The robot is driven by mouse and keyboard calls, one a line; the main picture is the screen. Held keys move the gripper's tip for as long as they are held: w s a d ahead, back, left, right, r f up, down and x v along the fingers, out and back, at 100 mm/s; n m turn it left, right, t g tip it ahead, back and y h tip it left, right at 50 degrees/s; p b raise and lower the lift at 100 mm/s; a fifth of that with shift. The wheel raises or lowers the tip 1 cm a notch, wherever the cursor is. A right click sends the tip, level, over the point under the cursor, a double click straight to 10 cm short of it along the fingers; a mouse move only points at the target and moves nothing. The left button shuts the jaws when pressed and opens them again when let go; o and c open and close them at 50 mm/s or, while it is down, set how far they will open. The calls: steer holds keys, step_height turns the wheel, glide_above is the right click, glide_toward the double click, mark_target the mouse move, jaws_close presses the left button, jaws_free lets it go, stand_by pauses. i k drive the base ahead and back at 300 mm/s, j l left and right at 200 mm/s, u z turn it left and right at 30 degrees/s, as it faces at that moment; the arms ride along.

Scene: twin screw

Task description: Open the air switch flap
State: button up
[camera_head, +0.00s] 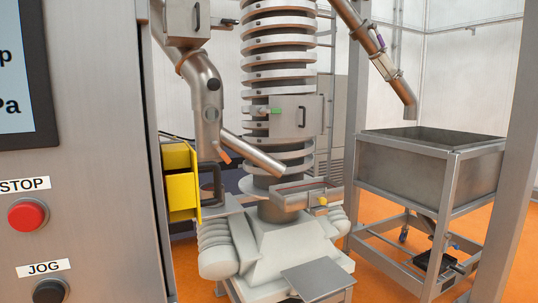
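No part that I can clearly tell as the air switch flap shows in the head view. A grey metal box (293,120) with a dark handle on its front sits against the ringed column, and a small green piece (276,111) is at its left. A yellow box-like part (181,178) stands partly hidden behind the steel cabinet's right edge. My gripper is not in view.
A steel cabinet (100,130) fills the near left, with a screen (22,75), a red STOP button (28,215) and a black JOG button (50,291). The ringed column (278,56) stands mid-view. A steel bin (415,172) stands right. Orange floor (372,282) shows between.

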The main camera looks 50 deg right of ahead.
mark_target(183, 201)
steer(key=l, duration=0.5)
steer(key=k+l+u, duration=0.1)
steer(key=l, duration=0.4)
steer(key=k+l+u, duration=0.2)
steer(key=i+l, duration=0.05)
steer(key=i, duration=0.05)
